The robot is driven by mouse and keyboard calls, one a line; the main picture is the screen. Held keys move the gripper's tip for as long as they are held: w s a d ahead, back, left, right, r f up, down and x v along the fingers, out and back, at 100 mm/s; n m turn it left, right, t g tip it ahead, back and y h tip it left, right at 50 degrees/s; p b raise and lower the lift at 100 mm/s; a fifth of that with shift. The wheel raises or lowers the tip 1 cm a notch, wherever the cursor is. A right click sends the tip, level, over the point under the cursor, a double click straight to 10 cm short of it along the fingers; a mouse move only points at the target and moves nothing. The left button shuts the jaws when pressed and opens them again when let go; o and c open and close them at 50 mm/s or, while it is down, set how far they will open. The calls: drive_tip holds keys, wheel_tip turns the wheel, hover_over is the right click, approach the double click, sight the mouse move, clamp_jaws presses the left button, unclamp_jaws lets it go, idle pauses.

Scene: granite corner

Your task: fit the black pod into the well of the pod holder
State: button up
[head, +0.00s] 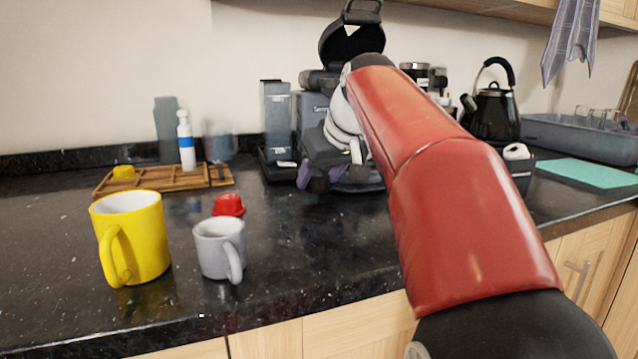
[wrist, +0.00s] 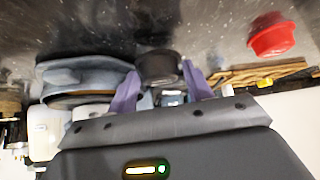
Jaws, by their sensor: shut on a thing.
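My gripper (head: 318,180) has purple fingers and hangs over the counter in front of the coffee machine (head: 350,38), whose black lid stands open. In the wrist view, the fingers of my gripper (wrist: 160,82) are shut on the small round black pod (wrist: 159,66), one on each side. In the head view the pod cannot be made out against the dark counter and gripper. My red arm hides much of the machine. I cannot make out the pod holder's well in either view. The pod is held apart from any well that I can see.
A red pod-like piece (head: 228,205) lies behind a grey mug (head: 220,248), beside a yellow mug (head: 131,238). A wooden tray (head: 150,183) with a bottle (head: 186,141) is at the back left. A black kettle (head: 494,112) stands right. Counter between mugs and gripper is clear.

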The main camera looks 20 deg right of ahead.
drive_tip(key=shift+f, duration=0.9)
drive_tip(key=shift+f, duration=0.2)
drive_tip(key=o, duration=0.7)
